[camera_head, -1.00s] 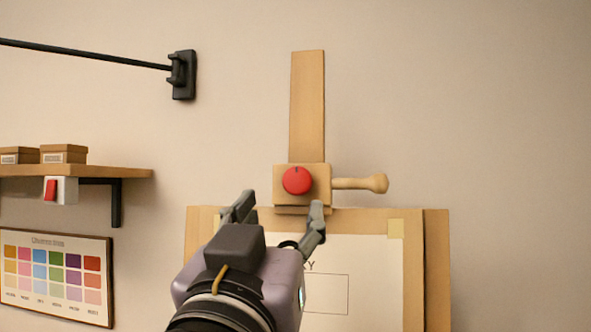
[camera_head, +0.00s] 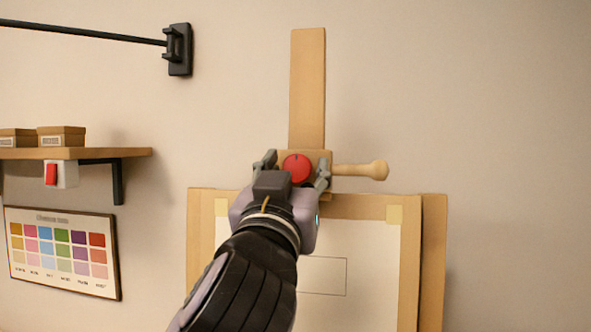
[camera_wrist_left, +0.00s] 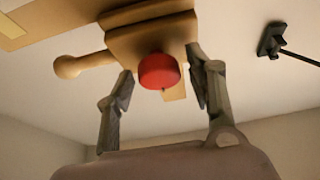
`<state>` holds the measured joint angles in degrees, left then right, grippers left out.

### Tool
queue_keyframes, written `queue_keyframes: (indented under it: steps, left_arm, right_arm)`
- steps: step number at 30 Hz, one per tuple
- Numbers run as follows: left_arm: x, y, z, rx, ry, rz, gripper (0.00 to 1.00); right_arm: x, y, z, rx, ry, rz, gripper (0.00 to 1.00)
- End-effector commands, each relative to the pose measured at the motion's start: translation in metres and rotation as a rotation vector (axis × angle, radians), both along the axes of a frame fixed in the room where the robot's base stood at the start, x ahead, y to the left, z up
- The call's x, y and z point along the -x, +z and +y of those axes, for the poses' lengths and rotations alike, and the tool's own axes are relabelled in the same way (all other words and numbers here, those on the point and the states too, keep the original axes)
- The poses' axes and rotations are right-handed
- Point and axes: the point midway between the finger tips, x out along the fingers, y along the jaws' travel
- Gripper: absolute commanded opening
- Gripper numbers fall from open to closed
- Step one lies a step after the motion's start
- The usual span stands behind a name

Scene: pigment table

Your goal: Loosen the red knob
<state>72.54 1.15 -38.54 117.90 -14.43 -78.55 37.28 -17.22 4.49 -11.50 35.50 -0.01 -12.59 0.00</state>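The red knob (camera_head: 297,168) sits on the wooden clamp block of the easel, with a small dark mark near its top edge. My left gripper (camera_head: 294,172) is open, with one finger to the left of the knob and one to the right. In the left wrist view a gap shows between the knob and each finger of the left gripper (camera_wrist_left: 160,78). My right gripper is not in view.
A wooden handle (camera_head: 361,171) sticks out to the right of the block. The upright mast (camera_head: 308,88) rises above it, and a board with paper (camera_head: 373,260) stands below. A shelf (camera_head: 95,153) and color chart (camera_head: 62,252) are at the left.

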Motion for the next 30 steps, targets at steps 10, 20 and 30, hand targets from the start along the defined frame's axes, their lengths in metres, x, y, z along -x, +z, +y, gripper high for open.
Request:
queue_keyframes:
  steps: [10, 20, 30]
  left_arm:
    - [0.0003, 0.0002, 0.0002, 0.0, 0.0, 0.0, 0.24]
    - [0.0003, 0.0002, 0.0003, 0.0, 0.0, 0.0, 0.06]
    - [-0.0001, 0.0006, 0.0014, -0.08, -0.008, -0.016, 0.06]
  right_arm:
    - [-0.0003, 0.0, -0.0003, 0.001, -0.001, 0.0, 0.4]
    - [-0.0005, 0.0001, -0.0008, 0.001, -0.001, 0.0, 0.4]
    - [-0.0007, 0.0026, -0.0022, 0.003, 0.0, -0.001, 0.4]
